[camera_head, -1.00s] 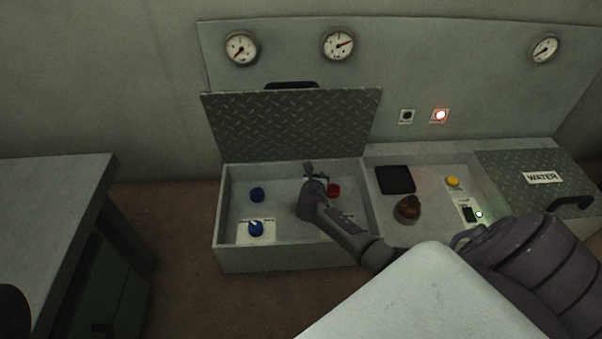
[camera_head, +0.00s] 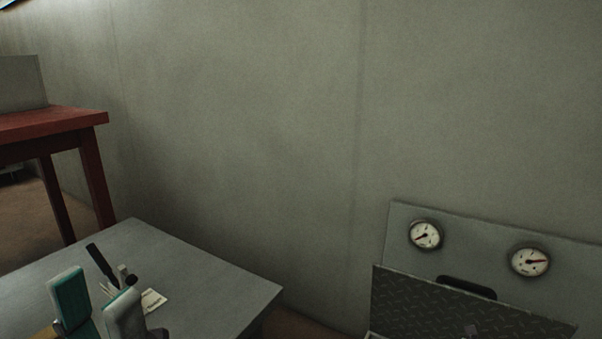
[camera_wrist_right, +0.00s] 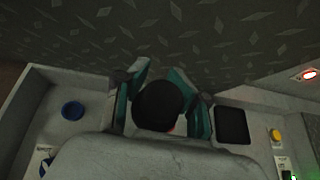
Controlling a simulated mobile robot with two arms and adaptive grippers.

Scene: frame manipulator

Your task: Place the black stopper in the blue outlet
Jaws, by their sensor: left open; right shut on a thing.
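The black stopper (camera_wrist_right: 160,105) is a dark round piece in the right wrist view. My right gripper (camera_wrist_right: 165,92) is shut on it, with a teal pad on either side. The blue outlet (camera_wrist_right: 72,110) is a small blue ring to the left of the held stopper, on the floor of the pale open box; the two are apart. My left gripper (camera_head: 97,290) is open at the lower left of the head view, over the grey table. My right gripper and the blue outlet are out of the head view.
The grey table (camera_head: 215,275) carries a dark-handled tool (camera_head: 101,262) and a paper label (camera_head: 152,301). The raised tread-plate lid (camera_head: 440,310) stands behind the box. A black square (camera_wrist_right: 232,125) and a yellow button (camera_wrist_right: 276,135) lie right. A red table (camera_head: 55,122) stands far left.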

